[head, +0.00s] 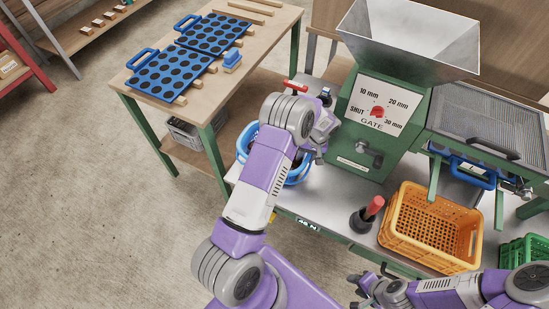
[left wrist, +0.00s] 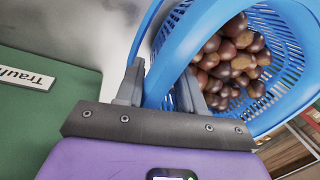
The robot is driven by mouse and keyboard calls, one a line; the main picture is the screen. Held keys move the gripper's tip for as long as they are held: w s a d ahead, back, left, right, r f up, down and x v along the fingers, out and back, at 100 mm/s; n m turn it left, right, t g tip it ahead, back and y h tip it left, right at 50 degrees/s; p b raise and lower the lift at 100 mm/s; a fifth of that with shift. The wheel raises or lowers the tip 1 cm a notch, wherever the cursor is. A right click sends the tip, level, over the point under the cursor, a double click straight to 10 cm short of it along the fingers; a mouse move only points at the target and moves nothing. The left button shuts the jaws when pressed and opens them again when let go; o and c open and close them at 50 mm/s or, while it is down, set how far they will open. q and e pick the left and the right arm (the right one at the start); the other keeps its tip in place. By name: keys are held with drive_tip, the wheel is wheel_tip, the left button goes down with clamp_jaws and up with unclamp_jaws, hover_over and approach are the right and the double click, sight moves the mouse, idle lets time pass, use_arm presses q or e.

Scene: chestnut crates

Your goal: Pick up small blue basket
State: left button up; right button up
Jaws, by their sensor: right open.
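The small blue basket (head: 297,172) stands on the grey worktop at the left of the green machine, largely hidden by my left arm. In the left wrist view, the blue basket (left wrist: 285,118) holds brown chestnuts (left wrist: 232,62), and its blue handle band passes between the two fingers. My left gripper (left wrist: 160,88) is at this band; whether the fingers press on it is unclear. In the head view my left gripper (head: 322,140) is over the basket's right side. My right gripper (head: 368,288) is open and empty at the bottom, in front of the worktop.
A green machine with a hopper (head: 410,40) and gate dial stands right of the basket. A yellow crate (head: 425,250), a red-handled tool (head: 367,214) and a green crate (head: 525,252) are to the right. A wooden table (head: 225,85) with blue trays stands at back left.

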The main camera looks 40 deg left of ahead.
use_arm(q)
drive_tip(key=shift+r, duration=0.1)
drive_tip(key=shift+c, duration=0.2)
clamp_jaws()
drive_tip(key=shift+w+r, duration=0.1)
idle(1.0)
